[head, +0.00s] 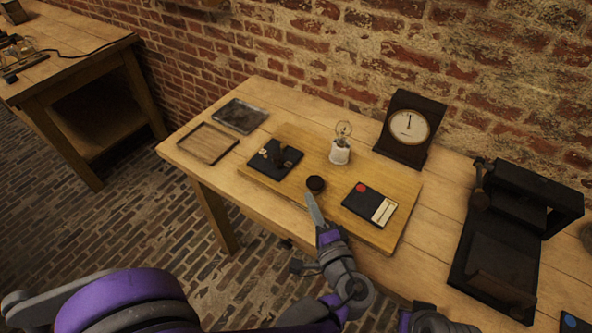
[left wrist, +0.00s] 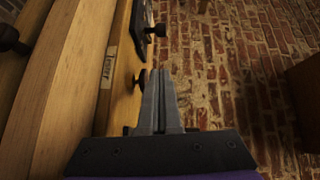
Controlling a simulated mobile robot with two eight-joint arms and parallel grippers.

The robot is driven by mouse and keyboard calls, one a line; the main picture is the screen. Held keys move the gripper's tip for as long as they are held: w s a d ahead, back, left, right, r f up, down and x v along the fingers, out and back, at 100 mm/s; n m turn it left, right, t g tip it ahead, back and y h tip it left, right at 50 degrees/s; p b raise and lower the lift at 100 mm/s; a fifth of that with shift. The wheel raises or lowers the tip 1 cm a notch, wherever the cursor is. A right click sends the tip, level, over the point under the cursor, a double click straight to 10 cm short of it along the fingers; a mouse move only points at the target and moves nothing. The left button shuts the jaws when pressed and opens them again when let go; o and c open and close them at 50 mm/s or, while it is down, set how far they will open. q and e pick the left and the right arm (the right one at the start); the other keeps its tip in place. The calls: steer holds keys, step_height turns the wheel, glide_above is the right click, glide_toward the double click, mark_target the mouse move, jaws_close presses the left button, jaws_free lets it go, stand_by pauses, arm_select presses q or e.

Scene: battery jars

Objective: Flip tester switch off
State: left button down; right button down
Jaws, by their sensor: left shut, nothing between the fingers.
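The tester is a wooden board (head: 333,171) on the table, and its edge with a small label shows in the left wrist view (left wrist: 112,40). A black plate with a dark upright part (head: 275,158), which looks like the switch, sits on its left; whether it is on or off is too small to tell. A round black knob (head: 315,184) is near the board's front edge. A bulb on a white base (head: 341,148) stands behind. My left gripper (head: 309,197) is shut and empty, its tips close to the knob; contact cannot be told. My right gripper's fingers are out of view.
A black block with a red disc (head: 363,198) lies on the board's right. A dial meter (head: 408,126) stands behind it. A black frame (head: 500,245) is at right. A wooden tray (head: 208,143) and a dark tray (head: 240,116) lie at left.

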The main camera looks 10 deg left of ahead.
arm_select(q)
steer(key=shift+d+r, duration=0.1)
steer(key=shift+d, duration=0.4)
steer(key=shift+a, duration=0.1)
steer(key=x, duration=1)
steer(key=shift+w+r, duration=0.15)
steer(key=shift+r, duration=0.05)
steer(key=a, duration=0.2)
steer(key=shift+w+a+f, duration=0.1)
steer(key=shift+w+a, duration=0.35)
steer(key=shift+a, duration=0.4)
steer(key=shift+s+a+t, duration=0.1)
steer(key=shift+a+t, duration=0.05)
steer(key=shift+t, duration=0.15)
